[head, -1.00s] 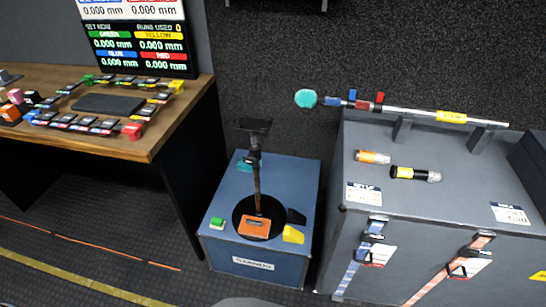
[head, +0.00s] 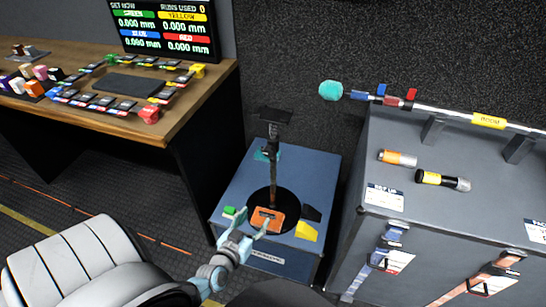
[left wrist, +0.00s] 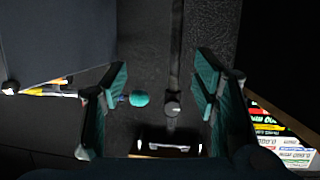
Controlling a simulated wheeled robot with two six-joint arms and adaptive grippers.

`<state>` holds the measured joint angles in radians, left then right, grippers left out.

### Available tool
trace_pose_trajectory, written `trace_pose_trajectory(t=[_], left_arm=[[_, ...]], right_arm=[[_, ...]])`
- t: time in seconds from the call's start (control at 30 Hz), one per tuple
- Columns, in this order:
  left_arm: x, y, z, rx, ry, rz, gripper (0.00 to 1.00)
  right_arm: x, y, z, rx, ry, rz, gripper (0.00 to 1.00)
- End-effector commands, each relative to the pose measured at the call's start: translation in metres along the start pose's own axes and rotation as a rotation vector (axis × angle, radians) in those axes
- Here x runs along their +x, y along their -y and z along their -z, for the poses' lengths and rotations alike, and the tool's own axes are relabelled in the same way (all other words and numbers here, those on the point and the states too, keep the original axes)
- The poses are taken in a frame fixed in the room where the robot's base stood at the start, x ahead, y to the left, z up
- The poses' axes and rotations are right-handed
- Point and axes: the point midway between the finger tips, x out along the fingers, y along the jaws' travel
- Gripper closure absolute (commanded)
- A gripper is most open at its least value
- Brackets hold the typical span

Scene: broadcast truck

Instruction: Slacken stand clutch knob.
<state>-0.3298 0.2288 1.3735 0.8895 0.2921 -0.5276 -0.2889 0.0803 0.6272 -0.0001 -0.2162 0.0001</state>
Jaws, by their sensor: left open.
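The stand (head: 273,186) rises upright from a round black base on the blue box, with a flat black plate on top. Its dark collar (head: 273,146) sits below the plate; the clutch knob is not clear in the head view. In the left wrist view, a round grey knob (left wrist: 172,109) shows on the pole, between and beyond my fingers. My left gripper (head: 249,222) is open and empty, on the near side of the stand and apart from it. Its teal fingers also flank the left wrist view (left wrist: 162,105). My right gripper is not in view.
An orange block (head: 268,220), a green block (head: 230,211) and a yellow piece (head: 306,232) surround the stand's foot. A grey case (head: 450,148) stands to the right, with a teal ball (head: 330,90) at its pole's end. A wooden desk (head: 190,110) is at left.

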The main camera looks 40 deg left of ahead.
Motion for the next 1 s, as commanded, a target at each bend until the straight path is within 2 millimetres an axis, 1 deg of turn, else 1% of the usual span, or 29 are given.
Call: trace_pose_trajectory(t=[0.03,0.1,0.13,0.2,0.27,0.37,0.5,0.6,0.7,0.83,1.0], left_arm=[[0.005,0.003,0.042,-0.041,-0.114,0.022,0.45],[0.006,0.009,0.088,-0.092,-0.229,0.053,0.45],[0.006,0.010,0.100,-0.109,-0.259,0.063,0.45],[0.009,0.013,0.115,-0.127,-0.292,0.076,0.45],[0.017,0.014,0.119,-0.130,-0.297,0.078,0.45],[0.040,0.017,0.125,-0.129,-0.297,0.078,0.45],[0.081,0.020,0.135,-0.130,-0.296,0.077,0.45],[0.107,0.023,0.141,-0.131,-0.294,0.077,0.45],[0.127,0.025,0.146,-0.130,-0.292,0.077,0.45],[0.139,0.026,0.152,-0.131,-0.290,0.076,0.45],[0.142,0.026,0.154,-0.130,-0.289,0.076,0.45]], right_arm=[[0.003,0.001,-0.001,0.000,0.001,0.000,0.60],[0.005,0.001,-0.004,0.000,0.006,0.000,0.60],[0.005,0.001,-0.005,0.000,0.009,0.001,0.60],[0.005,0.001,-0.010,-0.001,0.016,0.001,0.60],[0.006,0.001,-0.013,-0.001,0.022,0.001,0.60],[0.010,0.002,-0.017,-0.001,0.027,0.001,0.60],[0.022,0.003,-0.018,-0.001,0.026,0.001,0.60],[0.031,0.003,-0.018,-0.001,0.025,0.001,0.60],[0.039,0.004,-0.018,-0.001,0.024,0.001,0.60],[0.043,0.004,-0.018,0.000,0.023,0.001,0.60],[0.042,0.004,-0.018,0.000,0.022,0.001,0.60]])
